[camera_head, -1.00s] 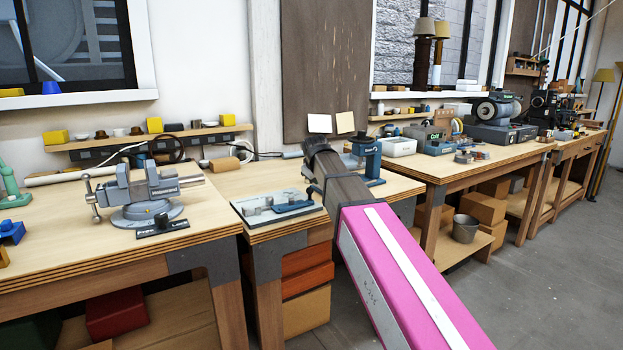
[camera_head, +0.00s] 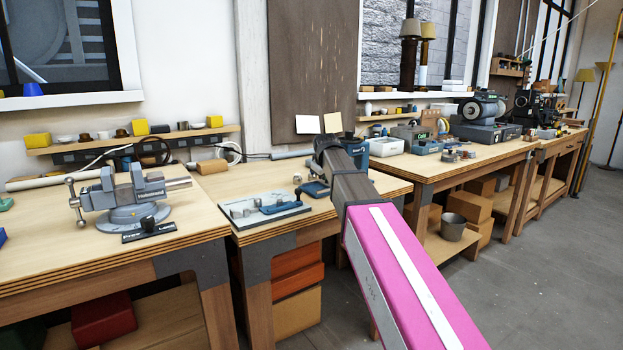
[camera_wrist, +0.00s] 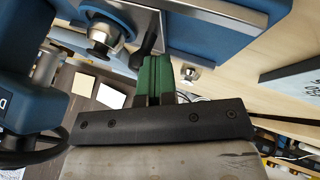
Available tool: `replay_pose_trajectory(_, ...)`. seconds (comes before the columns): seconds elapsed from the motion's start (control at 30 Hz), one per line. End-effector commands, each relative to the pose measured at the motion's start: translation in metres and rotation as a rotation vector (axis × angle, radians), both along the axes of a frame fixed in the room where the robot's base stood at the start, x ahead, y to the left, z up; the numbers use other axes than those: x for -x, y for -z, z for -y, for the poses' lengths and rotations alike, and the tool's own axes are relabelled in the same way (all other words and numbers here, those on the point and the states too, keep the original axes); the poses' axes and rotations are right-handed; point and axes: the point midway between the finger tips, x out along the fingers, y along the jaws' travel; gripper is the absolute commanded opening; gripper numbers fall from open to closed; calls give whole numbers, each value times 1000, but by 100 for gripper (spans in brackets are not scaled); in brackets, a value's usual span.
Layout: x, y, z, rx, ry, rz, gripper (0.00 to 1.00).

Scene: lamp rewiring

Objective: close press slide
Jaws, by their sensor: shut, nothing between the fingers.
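The blue press (camera_head: 357,152) stands on the middle bench, mostly hidden behind my arm in the head view. A flat blue piece (camera_head: 316,189) with a small metal part shows left of my arm; I cannot tell if it is the slide. In the wrist view, a blue block with a metal edge (camera_wrist: 205,28) fills the top, close to my gripper, and a round metal plunger (camera_wrist: 100,38) is at upper left. My gripper (camera_wrist: 155,72) has green fingers, shut and empty, by the underside of the blue block. Contact is unclear. The head view hides the fingers.
A grey plate with metal parts (camera_head: 262,207) lies left of my arm on the same bench. A grey vise (camera_head: 125,198) stands on the left bench. A light box (camera_head: 386,147) is right of the press. Open floor (camera_head: 530,270) lies to the right.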

Motion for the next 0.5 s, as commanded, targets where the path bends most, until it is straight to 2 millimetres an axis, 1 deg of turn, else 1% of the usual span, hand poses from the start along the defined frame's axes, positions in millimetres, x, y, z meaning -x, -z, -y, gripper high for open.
replay_pose_trajectory(0.03, -10, -1, 11, -1, 2, 1, 0)
replay_pose_trajectory(0.1, -19, -1, 24, 0, 3, 1, 0)
replay_pose_trajectory(0.23, -30, 0, 42, -1, 2, 0, 0)
replay_pose_trajectory(0.33, -34, 0, 50, 0, 0, 0, 0)
replay_pose_trajectory(0.5, -35, 0, 53, 3, 0, 1, 0)
